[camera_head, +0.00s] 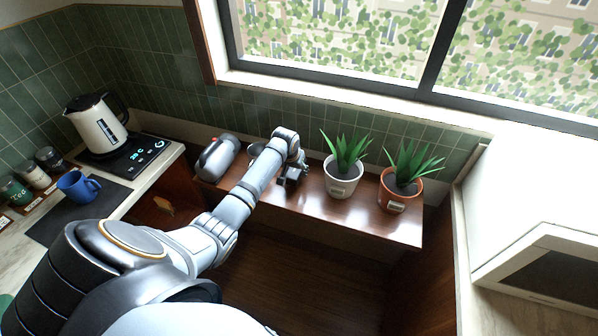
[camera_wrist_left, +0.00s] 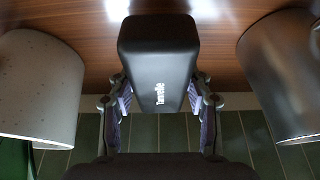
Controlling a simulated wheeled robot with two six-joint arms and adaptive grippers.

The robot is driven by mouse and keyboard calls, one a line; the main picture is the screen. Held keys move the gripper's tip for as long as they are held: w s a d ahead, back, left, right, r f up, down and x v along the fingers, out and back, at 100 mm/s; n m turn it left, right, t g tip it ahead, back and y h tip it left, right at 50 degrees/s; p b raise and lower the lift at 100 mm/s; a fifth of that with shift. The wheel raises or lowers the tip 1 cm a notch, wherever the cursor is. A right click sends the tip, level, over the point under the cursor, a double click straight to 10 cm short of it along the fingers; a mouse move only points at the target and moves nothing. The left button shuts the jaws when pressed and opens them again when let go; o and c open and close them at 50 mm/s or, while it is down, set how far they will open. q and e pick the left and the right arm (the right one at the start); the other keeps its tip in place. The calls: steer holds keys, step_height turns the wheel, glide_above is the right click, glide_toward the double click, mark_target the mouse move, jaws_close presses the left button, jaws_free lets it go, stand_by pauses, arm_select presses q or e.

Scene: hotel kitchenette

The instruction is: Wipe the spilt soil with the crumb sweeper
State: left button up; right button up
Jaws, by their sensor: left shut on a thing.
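My left gripper (camera_head: 291,176) is over the wooden shelf under the window, between a silver canister and a white flowerpot. In the left wrist view, my gripper (camera_wrist_left: 160,100) is shut on the crumb sweeper (camera_wrist_left: 160,62), a black rounded block with pale lettering. Its fingers press on both sides of it. The wooden shelf (camera_wrist_left: 225,50) shows behind the sweeper; I cannot tell whether they touch. In the head view the gripper and arm mostly hide the sweeper. I cannot make out any spilt soil in either view. My right gripper is not in view.
The white pot (camera_head: 341,181) and terracotta pot (camera_head: 399,191) with green plants stand to the right. A counter at left holds a kettle (camera_head: 98,125) and a blue mug (camera_head: 76,186). The shelf's front right is bare.

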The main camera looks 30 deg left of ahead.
arm_select(q)
steer(key=p+v, duration=0.2)
steer(key=v, duration=0.1)
steer(key=shift+w+a+r, duration=0.1)
steer(key=shift+w+r, duration=0.2)
steer(key=shift+w+r+p, duration=0.2)
steer(key=shift+r+p, duration=0.65)
steer(key=shift+p, duration=0.25)
steer(key=shift+r, duration=0.2)
steer(key=shift+s, duration=0.15)
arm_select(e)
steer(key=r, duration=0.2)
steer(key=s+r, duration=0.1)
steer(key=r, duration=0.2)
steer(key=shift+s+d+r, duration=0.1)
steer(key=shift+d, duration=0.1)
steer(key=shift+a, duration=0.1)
